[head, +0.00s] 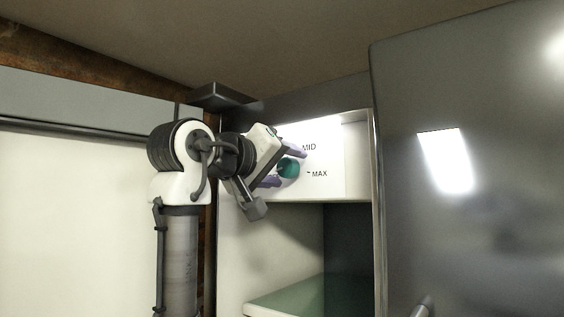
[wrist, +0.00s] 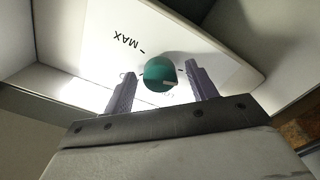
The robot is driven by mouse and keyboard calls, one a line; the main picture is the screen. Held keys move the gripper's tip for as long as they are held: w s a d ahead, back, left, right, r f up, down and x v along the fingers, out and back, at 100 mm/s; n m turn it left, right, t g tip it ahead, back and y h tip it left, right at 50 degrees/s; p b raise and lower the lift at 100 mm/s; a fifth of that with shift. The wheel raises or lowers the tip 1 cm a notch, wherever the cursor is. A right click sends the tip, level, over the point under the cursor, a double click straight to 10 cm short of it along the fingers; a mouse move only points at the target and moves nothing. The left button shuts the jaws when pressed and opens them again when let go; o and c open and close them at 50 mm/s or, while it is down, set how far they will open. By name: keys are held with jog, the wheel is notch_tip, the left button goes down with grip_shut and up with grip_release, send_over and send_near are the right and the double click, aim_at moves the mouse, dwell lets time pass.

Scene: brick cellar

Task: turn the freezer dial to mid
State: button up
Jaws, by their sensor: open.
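The freezer dial (head: 289,167) is a round teal knob on a white panel (head: 335,178) inside the open freezer. MID is printed above right of it and MAX to its right in the head view. In the wrist view the dial (wrist: 157,72) carries a pale pointer line toward the picture's right. MAX appears upside down at upper left there, with a tick beside it. My gripper (head: 284,166) is open at the panel, its purple fingers on either side of the dial. In the wrist view, gaps show between the dial and both fingers (wrist: 160,72). Other markings are hidden or unreadable.
The dark freezer door (head: 470,220) stands open on the right, with a handle low on it. A green-topped shelf (head: 290,297) lies below the panel. A pale cabinet front (head: 75,200) is at the left. The compartment below the panel looks empty.

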jog(key=c, duration=1)
